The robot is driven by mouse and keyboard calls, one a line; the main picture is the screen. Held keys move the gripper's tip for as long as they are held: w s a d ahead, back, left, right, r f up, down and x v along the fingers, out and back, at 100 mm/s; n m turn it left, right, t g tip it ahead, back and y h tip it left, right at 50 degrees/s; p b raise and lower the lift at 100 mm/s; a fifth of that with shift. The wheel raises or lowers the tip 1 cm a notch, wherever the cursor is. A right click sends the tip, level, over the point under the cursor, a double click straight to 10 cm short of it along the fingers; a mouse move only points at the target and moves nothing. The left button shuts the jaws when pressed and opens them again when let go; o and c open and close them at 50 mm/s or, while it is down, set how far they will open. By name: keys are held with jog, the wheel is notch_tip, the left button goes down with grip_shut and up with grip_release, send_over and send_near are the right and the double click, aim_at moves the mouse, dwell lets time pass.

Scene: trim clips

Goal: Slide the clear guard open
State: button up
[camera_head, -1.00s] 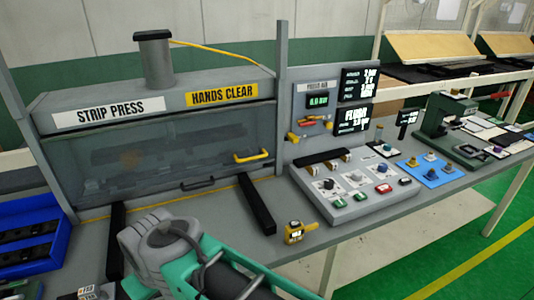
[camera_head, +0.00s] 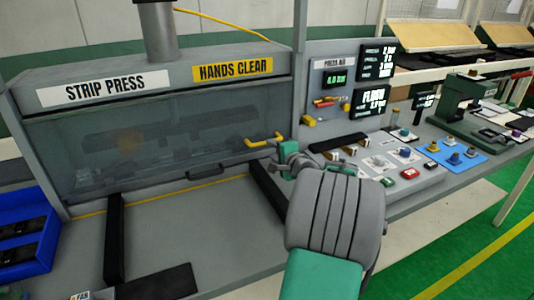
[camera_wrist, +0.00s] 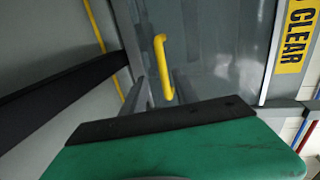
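The clear guard (camera_head: 160,150) is a smoky see-through panel across the front of the strip press, and it covers the opening. A yellow handle (camera_head: 264,141) sits near its right end. My gripper (camera_head: 282,155) is just right of and below this handle, pointing at it. In the wrist view the yellow handle (camera_wrist: 162,68) stands upright in the picture, ahead of my gripper (camera_wrist: 165,90). The fingers look apart with the handle's end between their lines; contact cannot be made out. The guard's surface (camera_wrist: 215,50) fills the wrist view's middle.
A black bar (camera_head: 268,190) lies on the bench below my gripper, and another (camera_head: 115,240) is further left. The control panel (camera_head: 415,180) with knobs is close on the right. A blue bin (camera_head: 45,262) stands at the left. A dark handle (camera_head: 205,172) is on the press's lower edge.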

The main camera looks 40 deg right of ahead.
jog(key=x, duration=0.3)
jog(key=d+p+x, duration=0.1)
jog(key=x, duration=0.3)
jog(key=shift+w+d+r, duration=0.1)
jog(key=shift+w+r, duration=0.05)
jog(key=shift+w, duration=0.05)
jog(key=shift+c, duration=0.3)
grip_shut()
dwell(0.8)
